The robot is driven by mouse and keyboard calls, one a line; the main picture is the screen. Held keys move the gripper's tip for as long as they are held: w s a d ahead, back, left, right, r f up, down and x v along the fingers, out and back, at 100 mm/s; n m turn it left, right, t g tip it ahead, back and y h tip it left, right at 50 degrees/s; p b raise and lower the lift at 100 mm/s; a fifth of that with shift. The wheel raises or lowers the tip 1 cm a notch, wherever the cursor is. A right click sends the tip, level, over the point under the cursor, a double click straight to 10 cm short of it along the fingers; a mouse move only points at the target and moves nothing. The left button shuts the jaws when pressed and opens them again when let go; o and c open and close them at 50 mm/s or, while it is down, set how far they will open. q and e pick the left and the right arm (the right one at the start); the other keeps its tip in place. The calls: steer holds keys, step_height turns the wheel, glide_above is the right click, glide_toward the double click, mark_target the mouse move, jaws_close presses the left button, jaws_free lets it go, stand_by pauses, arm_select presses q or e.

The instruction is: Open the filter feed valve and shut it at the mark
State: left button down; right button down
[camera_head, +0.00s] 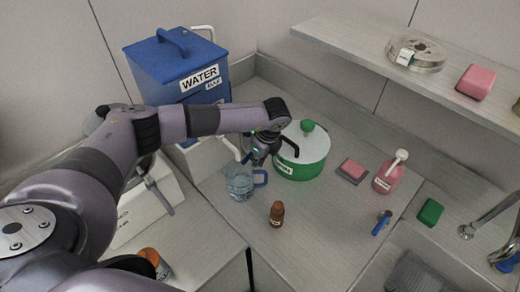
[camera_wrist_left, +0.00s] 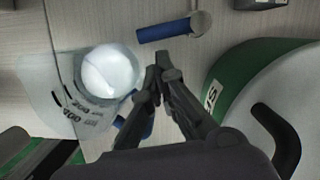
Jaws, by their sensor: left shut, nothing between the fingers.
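The blue tank (camera_head: 180,75) labelled WATER stands at the back left. A white spout (camera_head: 232,147) shows below it. A clear measuring jug (camera_head: 238,186) with a blue handle stands under the spout; its graduations show in the left wrist view (camera_wrist_left: 75,105), but I cannot read its level against a mark. A blue lever with a round metal end (camera_wrist_left: 165,30), apparently the valve handle, lies beyond my left fingertips. It is hidden behind my arm in the head view. My left gripper (camera_head: 253,158) is shut and empty, above and beside the jug, apart from the lever. My right gripper is out of view.
A green pot (camera_head: 302,165) with a white lid stands close right of my left gripper. A brown bottle (camera_head: 277,214) stands in front of the jug. A shelf (camera_head: 340,40) overhangs the back right.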

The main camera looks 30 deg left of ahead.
mark_target(249, 158)
arm_select(q)
steer(key=shift+x, duration=0.95)
steer(key=shift+s+a+f+m+b, duration=0.15)
steer(key=shift+a+m+b, duration=0.2)
steer(key=shift+a+m, duration=0.35)
steer(key=shift+a, duration=0.25)
steer(key=shift+r, duration=0.2)
